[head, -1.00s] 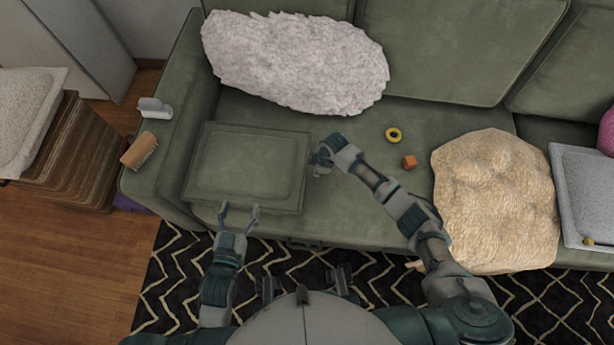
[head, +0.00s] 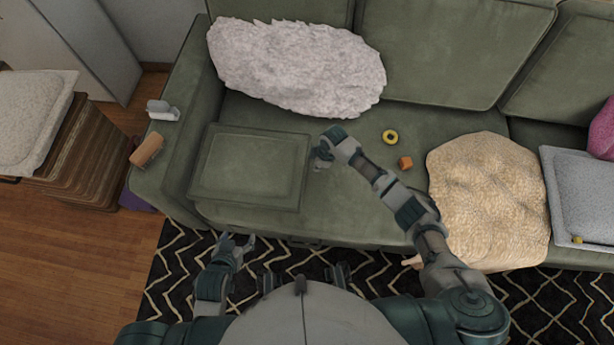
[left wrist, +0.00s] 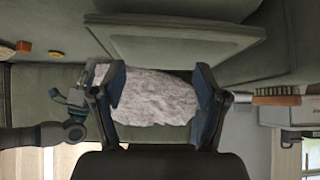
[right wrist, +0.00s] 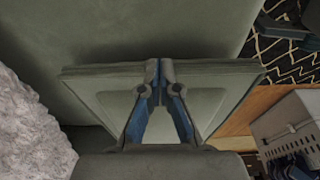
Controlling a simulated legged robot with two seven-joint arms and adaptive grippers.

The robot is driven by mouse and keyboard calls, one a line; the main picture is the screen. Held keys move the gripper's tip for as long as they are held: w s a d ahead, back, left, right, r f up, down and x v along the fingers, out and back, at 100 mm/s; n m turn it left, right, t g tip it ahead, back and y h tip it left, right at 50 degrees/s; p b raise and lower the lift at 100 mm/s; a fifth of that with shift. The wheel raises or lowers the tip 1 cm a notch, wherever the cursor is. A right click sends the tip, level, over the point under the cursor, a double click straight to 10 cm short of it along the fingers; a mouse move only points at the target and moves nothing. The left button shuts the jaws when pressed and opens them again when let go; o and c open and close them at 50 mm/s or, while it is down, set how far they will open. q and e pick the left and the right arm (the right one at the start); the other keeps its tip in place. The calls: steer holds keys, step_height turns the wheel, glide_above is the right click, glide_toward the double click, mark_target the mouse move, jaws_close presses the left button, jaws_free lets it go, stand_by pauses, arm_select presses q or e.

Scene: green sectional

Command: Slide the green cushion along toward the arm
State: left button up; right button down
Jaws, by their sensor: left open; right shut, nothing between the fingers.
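The green cushion (head: 249,168) lies flat on the sofa seat, close beside the sofa's left arm (head: 178,130). Its left edge looks near or against that arm; I cannot tell if they touch. My right gripper (head: 318,158) is shut and empty at the cushion's right edge. In the right wrist view its closed fingertips (right wrist: 160,66) are at the edge of the cushion (right wrist: 205,100); contact is unclear. My left gripper (head: 236,240) is open and empty in front of the sofa, apart from the cushion. The left wrist view shows its spread fingers (left wrist: 160,90) and the cushion (left wrist: 175,45).
A grey fluffy pillow (head: 300,65) leans behind the cushion. A yellow ring (head: 390,137) and orange cube (head: 405,163) lie to the right, before a beige throw (head: 487,200). A brush (head: 147,150) and a grey-white object (head: 162,110) sit on the sofa arm.

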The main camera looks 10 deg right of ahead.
arm_select(q)
steer(key=s+a+f+g+y+p, duration=0.1)
steer(key=s+a+f+g+p, duration=0.15)
steer(key=s+g, duration=0.45)
steer(key=shift+t+y, duration=0.3)
steer(key=shift+t, duration=0.2)
steer(key=f, duration=0.1)
steer(key=s+f+p, duration=0.1)
steer(key=f, duration=0.1)
steer(key=s+f+p, duration=0.1)
steer(key=f, duration=0.1)
steer(key=shift+a, duration=0.3)
